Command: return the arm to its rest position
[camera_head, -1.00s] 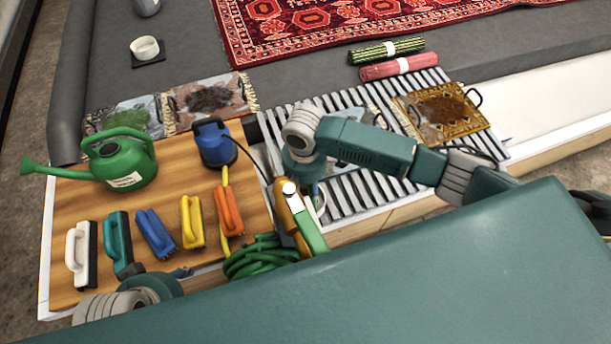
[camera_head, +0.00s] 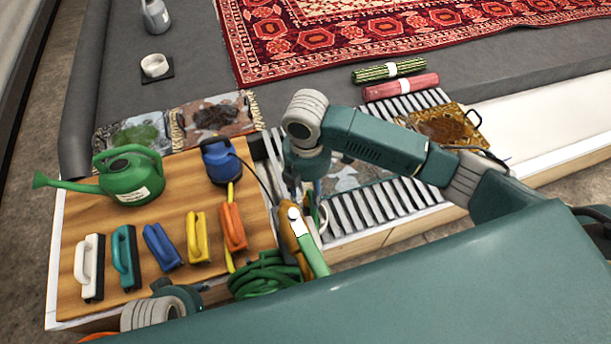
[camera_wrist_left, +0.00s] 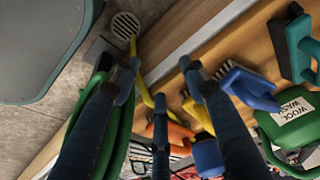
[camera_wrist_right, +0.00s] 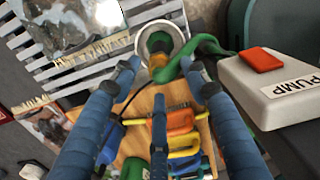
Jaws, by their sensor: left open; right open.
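My right arm crosses the head view from the right, its forearm over the slatted grate (camera_head: 375,207). My right gripper (camera_head: 312,200) points down near the bench's right edge, partly hidden by its wrist. In the right wrist view its blue fingers (camera_wrist_right: 163,75) are spread, with nothing between them. My left arm shows only as a wrist link at the bottom left of the head view; its gripper is hidden there. In the left wrist view the left fingers (camera_wrist_left: 158,78) are apart and empty, above the bench edge and floor.
The wooden bench (camera_head: 95,215) holds a green watering can (camera_head: 130,178), a blue jug (camera_head: 222,165) and several brushes. A green hose (camera_head: 265,275) lies coiled beside it. A white PUMP box (camera_wrist_right: 275,85) is near the right gripper. A red rug (camera_head: 330,35) lies beyond.

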